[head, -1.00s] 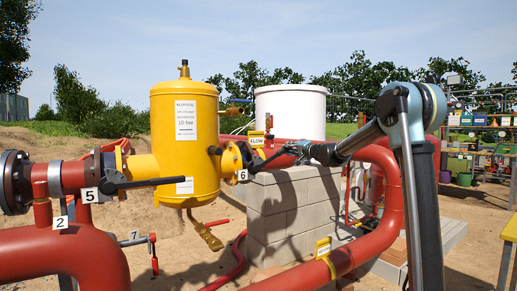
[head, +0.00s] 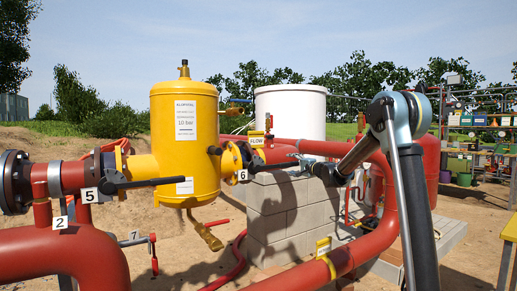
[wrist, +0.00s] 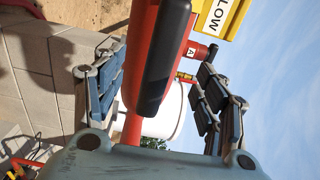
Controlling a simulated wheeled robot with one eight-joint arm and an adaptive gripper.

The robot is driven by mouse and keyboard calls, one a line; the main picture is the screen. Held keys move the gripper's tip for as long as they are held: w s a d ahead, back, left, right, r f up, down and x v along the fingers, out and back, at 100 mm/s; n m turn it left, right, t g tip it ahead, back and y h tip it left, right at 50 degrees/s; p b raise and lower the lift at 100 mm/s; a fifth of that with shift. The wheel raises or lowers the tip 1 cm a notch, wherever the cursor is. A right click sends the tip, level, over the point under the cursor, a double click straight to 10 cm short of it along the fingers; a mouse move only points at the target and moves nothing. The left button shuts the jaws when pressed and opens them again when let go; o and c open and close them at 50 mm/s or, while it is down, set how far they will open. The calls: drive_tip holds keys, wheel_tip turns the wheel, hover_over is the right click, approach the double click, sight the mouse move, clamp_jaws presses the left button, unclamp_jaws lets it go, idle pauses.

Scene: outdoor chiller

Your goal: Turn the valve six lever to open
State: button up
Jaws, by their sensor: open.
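The valve six lever (head: 276,166) is a dark handle. In the head view it points right from the valve marked 6 (head: 242,175), at the right of the yellow tank. In the wrist view the black lever (wrist: 166,55) runs down the middle of the picture, in front of a red pipe. My gripper (head: 303,160) is at the lever's right end in the head view. In the wrist view my gripper (wrist: 157,88) is open, with one finger on each side of the lever. I see no finger touching it.
A yellow FLOW sign (wrist: 217,17) is close to the right finger in the wrist view. A grey block wall (head: 285,212) stands below the gripper. The red pipe (head: 365,248) curves beneath my arm. The valve five lever (head: 140,183) is left, by the yellow tank (head: 185,130).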

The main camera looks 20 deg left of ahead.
drive_tip(key=v, duration=0.7)
idle(0.6)
drive_tip(key=v, duration=1.2)
drive_tip(key=s+d+f+n+g+h, duration=0.2)
drive_tip(key=s+d+f+n+g, duration=0.3)
drive_tip(key=s, duration=0.7)
drive_tip(key=s+d+f+n+g+h, duration=0.1)
drive_tip(key=s+d+f+h, duration=0.15)
drive_tip(key=s+f, duration=0.65)
drive_tip(key=s+d+f+g+h, duration=0.1)
drive_tip(key=s+d+f+h, duration=0.2)
drive_tip(key=s+d+f, duration=0.2)
drive_tip(key=s+d+f+n+g+h, duration=0.1)
drive_tip(key=s+d+f+h, duration=0.2)
drive_tip(key=s, duration=0.9)
drive_tip(key=s+d+f+n+g+h, duration=0.1)
drive_tip(key=s+d+f+h, duration=0.2)
drive_tip(key=s+d+f, duration=0.4)
drive_tip(key=s+d, duration=0.2)
drive_tip(key=d, duration=0.1)
drive_tip(key=shift+d+f+g, duration=0.15)
drive_tip(key=shift+f+g, duration=0.15)
